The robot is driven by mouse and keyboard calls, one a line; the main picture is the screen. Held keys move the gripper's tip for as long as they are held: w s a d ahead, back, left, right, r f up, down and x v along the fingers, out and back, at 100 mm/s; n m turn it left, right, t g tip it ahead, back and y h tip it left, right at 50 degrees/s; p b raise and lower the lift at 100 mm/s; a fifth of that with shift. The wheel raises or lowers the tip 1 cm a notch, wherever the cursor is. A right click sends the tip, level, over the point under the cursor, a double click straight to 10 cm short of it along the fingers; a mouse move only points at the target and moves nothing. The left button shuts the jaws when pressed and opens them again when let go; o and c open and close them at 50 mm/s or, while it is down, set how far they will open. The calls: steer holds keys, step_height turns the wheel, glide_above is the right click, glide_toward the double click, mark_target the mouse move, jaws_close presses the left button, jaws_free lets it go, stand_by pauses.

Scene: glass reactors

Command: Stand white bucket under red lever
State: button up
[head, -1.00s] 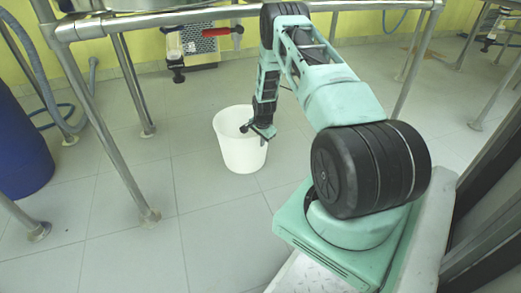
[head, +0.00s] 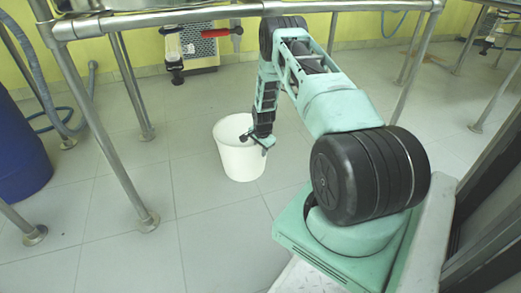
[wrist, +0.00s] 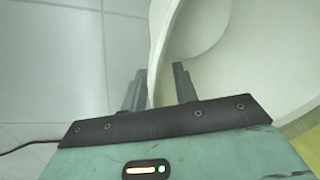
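The white bucket (head: 236,160) stands upright on the tiled floor. My gripper (head: 250,135) reaches down to its right-hand rim. In the wrist view, the bucket's wall and pale inside (wrist: 240,60) fill the right side. My gripper (wrist: 158,88) straddles the rim, with one finger outside and the other inside the bucket. A gap shows between the rim and the inside finger, so the fingers look open. The red lever (head: 216,32) sits at the back, left of my arm, on a fitting above the floor.
A steel frame with legs (head: 125,150) stands left of the bucket, its top rail (head: 240,12) crossing the view. A blue barrel (head: 20,155) and hose are at far left. A dark outlet fitting (head: 174,68) hangs near the lever. Floor between bucket and back wall is clear.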

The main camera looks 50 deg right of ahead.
steer(key=p+v, duration=0.5)
steer(key=v, duration=0.7)
steer(key=shift+r, duration=0.2)
steer(key=w+a+r+n+y, duration=0.1)
steer(key=w+a+r+n, duration=0.15)
steer(key=a+r, duration=0.35)
steer(key=w+a+r+n, duration=0.2)
steer(key=w+a+r, duration=0.1)
steer(key=a, duration=0.6)
steer(key=s+a+r+n+y, duration=0.15)
steer(key=a+r+n, duration=0.35)
steer(key=a, duration=0.5)
steer(key=s+a+r+n, duration=0.25)
steer(key=a+r, duration=0.35)
steer(key=a, duration=0.4)
steer(key=s+a+r+n+g, duration=0.1)
steer(key=s+a+r+n, duration=0.3)
steer(key=s+a, duration=0.3)
steer(key=s+a+r+n+g, duration=0.1)
steer(key=s+a+r+n, duration=0.35)
steer(key=s+a, duration=0.35)
steer(key=s+a+r+n, duration=0.1)
steer(key=s+n, duration=0.5)
steer(key=s, duration=0.7)
steer(key=shift+a+r, duration=0.3)
steer(key=shift+r, duration=0.35)
steer(key=shift+h, duration=0.25)
